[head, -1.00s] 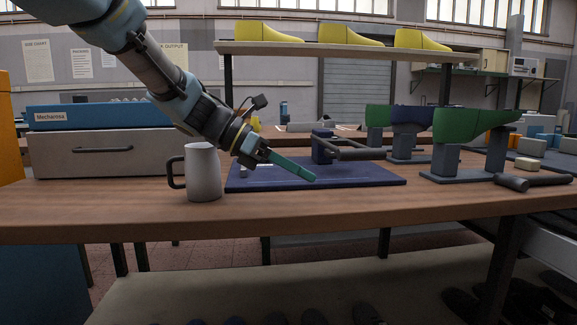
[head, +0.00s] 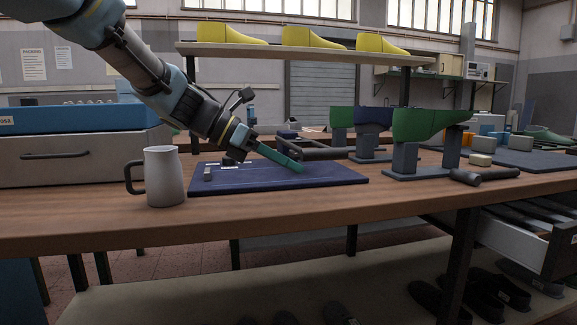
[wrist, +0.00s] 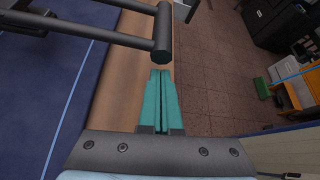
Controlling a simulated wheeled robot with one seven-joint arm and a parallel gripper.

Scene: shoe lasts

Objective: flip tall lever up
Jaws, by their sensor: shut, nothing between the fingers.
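The lever (head: 325,154) is a dark bar with a round crosswise grip, lying low and roughly level over the back of the blue board (head: 335,178). In the wrist view its grip (wrist: 162,35) is just beyond my fingertips, with its bar running off to the upper left. My gripper (head: 301,168) has teal fingers pressed together and empty, pointing down to the right over the board. In the wrist view the fingers (wrist: 160,75) show no contact with the grip that I can make out. The lever's base is partly hidden by my gripper in the head view.
A grey mug (head: 166,178) stands left of the board. Green and dark blue shoe lasts on stands (head: 420,125) and a dark hammer-like tool (head: 485,176) are to the right. A shelf (head: 300,50) with yellow lasts is above. An open drawer (head: 515,238) is at lower right.

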